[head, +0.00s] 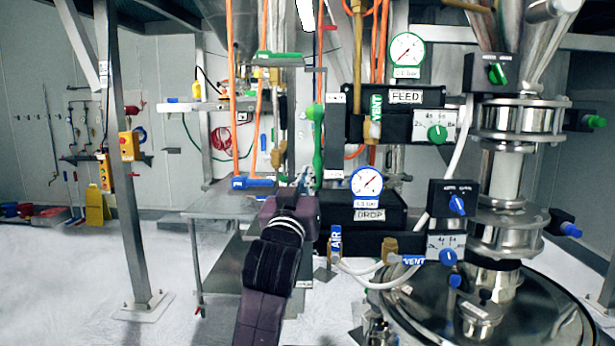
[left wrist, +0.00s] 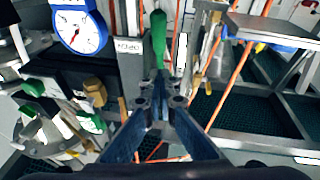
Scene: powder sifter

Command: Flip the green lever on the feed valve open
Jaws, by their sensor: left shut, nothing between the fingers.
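A long green lever (head: 317,145) stands upright just left of the black box with the FEED label (head: 405,97). In the left wrist view the green lever (left wrist: 158,38) shows just beyond my fingertips. My left gripper (head: 304,178) is shut and empty, beside the lower end of the lever on its left. In the left wrist view its blue-grey fingers (left wrist: 159,84) come together close to the lever's lower end. I cannot tell whether they touch it. My right gripper is not in view.
A blue-rimmed gauge (head: 367,183) and the DROP box (head: 370,214) are right of my left gripper. A blue handle (head: 249,182) lies at its left, by a steel table (head: 215,204). Orange hoses hang behind. A steel vessel (head: 490,315) fills the lower right.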

